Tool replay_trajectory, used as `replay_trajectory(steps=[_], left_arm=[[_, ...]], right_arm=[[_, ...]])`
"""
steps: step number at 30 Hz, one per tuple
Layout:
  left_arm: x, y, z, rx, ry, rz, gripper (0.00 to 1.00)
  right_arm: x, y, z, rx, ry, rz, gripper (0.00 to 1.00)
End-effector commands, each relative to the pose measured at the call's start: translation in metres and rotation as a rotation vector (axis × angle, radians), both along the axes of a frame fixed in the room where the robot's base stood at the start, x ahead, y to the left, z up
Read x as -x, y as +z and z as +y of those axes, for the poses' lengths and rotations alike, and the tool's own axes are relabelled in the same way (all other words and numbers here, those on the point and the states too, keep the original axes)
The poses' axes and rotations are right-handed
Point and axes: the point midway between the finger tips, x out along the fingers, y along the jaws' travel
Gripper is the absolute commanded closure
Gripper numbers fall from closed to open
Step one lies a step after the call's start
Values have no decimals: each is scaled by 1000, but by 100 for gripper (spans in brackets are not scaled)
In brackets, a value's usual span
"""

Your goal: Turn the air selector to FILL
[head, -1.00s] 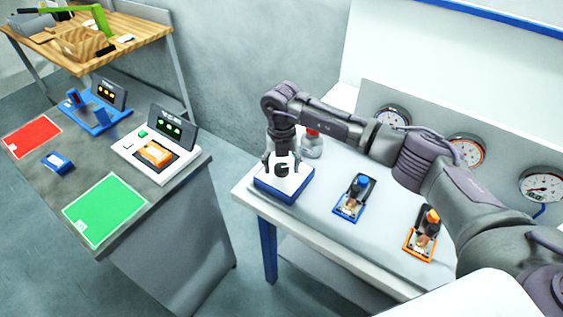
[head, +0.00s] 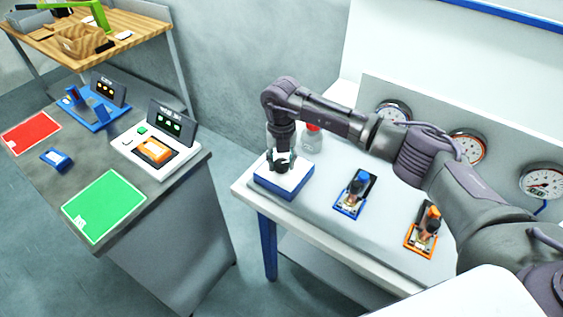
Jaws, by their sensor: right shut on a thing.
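The air selector looks to be the white-topped block with a blue base (head: 290,187) at the left end of the white bench. A dark knob stood on its top; my right gripper (head: 280,163) now covers it. My right gripper points down from above and is shut on the knob, which is mostly hidden between the fingers. The FILL marking and the knob's heading cannot be read at this size. My left gripper is not in view.
On the white bench (head: 318,220) stand a blue clamp fixture (head: 353,195), an orange one (head: 424,232) and a bottle with a red cap (head: 312,140). Gauges (head: 467,148) line the panel behind. A grey table (head: 150,205) with devices and coloured mats stands at the left.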

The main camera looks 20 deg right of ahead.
Motion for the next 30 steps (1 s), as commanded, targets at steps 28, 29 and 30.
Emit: replay_trajectory(steps=[28,29,30], left_arm=[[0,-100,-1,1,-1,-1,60],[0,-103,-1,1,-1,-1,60],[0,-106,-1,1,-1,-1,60]], right_arm=[[-1,-3,-2,1,828,-3,92],[-1,-3,-2,1,857,-3,92],[-1,-3,-2,2,895,-4,92]])
